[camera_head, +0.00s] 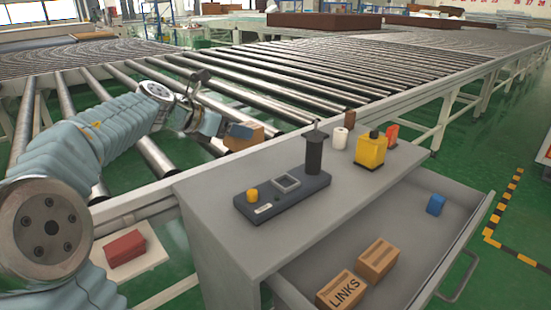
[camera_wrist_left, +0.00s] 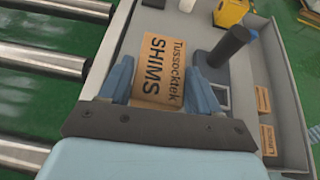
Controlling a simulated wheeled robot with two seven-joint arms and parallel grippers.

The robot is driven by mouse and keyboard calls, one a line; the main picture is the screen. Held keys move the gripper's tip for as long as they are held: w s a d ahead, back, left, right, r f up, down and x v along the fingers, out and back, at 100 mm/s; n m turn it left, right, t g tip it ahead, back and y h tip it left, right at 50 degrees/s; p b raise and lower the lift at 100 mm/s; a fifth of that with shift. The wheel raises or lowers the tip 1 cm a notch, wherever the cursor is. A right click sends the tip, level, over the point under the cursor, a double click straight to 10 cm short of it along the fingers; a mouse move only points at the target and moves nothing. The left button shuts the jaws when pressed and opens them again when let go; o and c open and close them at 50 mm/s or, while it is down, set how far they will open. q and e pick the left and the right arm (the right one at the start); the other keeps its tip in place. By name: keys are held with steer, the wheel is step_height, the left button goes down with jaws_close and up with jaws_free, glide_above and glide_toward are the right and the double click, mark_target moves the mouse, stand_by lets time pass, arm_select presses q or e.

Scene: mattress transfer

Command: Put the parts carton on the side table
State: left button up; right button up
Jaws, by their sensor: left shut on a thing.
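A small brown carton (camera_head: 244,136) is between the fingers of my left gripper (camera_head: 236,132), near the far left corner of the grey cabinet top (camera_head: 225,184). In the left wrist view the carton (camera_wrist_left: 160,68) reads "Tussocktek SHIMS", and both blue fingers of the gripper (camera_wrist_left: 160,90) press its sides. I cannot tell its exact height over the surface. A low pale table-like surface (camera_head: 150,251) stands left of the cabinet with a red block (camera_head: 125,248) on it. My right gripper is not in view.
The cabinet top bears a dark control box (camera_head: 285,197) with a black post (camera_head: 314,150), a white roll (camera_head: 340,138) and a yellow device (camera_head: 370,149). Its open drawer (camera_head: 455,235) holds a LINKS carton (camera_head: 340,289), another carton (camera_head: 377,259) and a blue block (camera_head: 436,204). Roller conveyors (camera_head: 270,85) lie behind.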

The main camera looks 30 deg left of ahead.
mark_target(229, 145)
arm_select(q)
step_height(229, 145, down, 5)
steer(key=shift+f+b, duration=0.1)
steer(key=shift+b, duration=0.25)
steer(key=shift+f+b, duration=0.5)
steer(key=shift+f, duration=1.55)
steer(key=o, duration=1.4)
steer(key=shift+f, duration=0.1)
steer(key=shift+c, duration=0.2)
steer(key=shift+s+r, duration=0.2)
steer(key=v, duration=1.1)
steer(key=shift+s, duration=0.35)
steer(key=shift+a, duration=0.1)
